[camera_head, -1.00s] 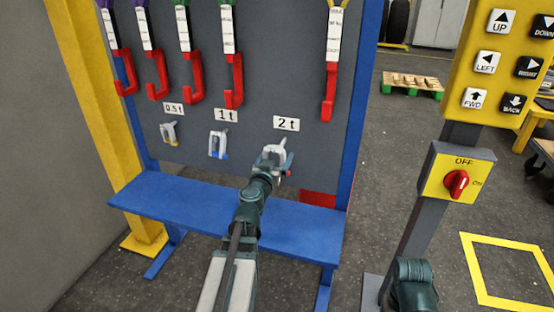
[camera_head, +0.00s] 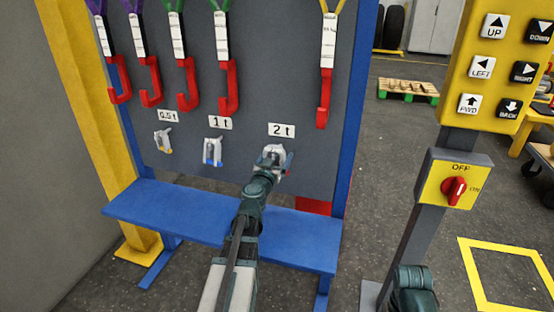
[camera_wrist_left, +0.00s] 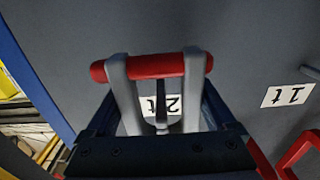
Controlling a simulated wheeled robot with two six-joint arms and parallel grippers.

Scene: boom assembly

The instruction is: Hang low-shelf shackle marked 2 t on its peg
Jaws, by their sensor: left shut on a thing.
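My left gripper (camera_head: 272,166) is shut on a grey shackle with a red pin (camera_wrist_left: 152,66), held close to the dark board just below the 2 t label (camera_head: 281,130). In the left wrist view the shackle's two grey legs come out from between my fingers, with the red pin across them. A thin dark peg (camera_wrist_left: 160,92) shows between the legs, in front of the upside-down 2 t label (camera_wrist_left: 162,106). I cannot tell whether the shackle rests on the peg. My right gripper is not in view.
Smaller shackles hang under the 0.5 t (camera_head: 163,141) and 1 t labels (camera_head: 212,152), to the left. Red hooks on slings (camera_head: 229,88) hang above. A blue shelf (camera_head: 170,212) juts out below. A yellow switch box (camera_head: 455,180) stands on a post at the right.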

